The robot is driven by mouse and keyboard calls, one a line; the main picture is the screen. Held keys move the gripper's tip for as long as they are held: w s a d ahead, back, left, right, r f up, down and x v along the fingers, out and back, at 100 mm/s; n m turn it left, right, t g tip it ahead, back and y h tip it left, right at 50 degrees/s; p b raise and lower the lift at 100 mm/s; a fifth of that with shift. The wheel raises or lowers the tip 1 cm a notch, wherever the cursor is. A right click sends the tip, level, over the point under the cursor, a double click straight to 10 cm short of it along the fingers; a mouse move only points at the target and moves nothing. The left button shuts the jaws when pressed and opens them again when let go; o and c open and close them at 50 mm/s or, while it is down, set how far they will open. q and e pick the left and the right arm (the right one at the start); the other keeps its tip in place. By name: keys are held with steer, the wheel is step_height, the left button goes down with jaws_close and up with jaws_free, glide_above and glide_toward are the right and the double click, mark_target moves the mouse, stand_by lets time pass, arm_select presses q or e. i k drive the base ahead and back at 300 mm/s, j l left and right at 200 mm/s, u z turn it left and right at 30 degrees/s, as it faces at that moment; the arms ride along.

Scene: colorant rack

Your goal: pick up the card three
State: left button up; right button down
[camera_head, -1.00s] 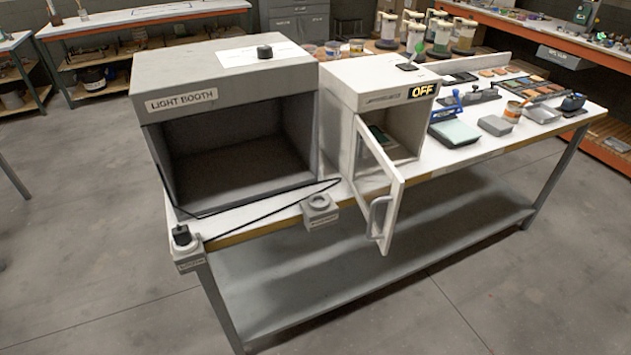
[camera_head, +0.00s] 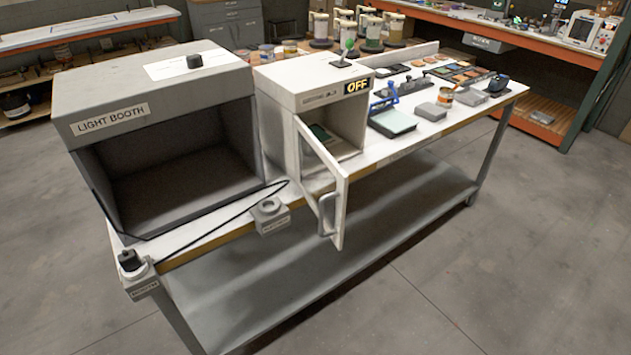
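No card with a readable "three" shows. Several small dark and coloured flat pieces (camera_head: 455,71) lie in rows at the back right of the bench; I cannot tell which, if any, is card three. Neither of my grippers is in view.
The grey light booth (camera_head: 150,65) fills the bench's left end, its inside empty. The cabinet door juts past the front edge. A blue-handled device (camera_head: 389,118), grey blocks and a small can (camera_head: 445,97) stand to the right. The floor in front (camera_head: 480,290) is clear.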

mark_target(325, 137)
steer(key=i+l, duration=0.9)
steer(key=l, duration=0.15)
steer(key=u, duration=0.05)
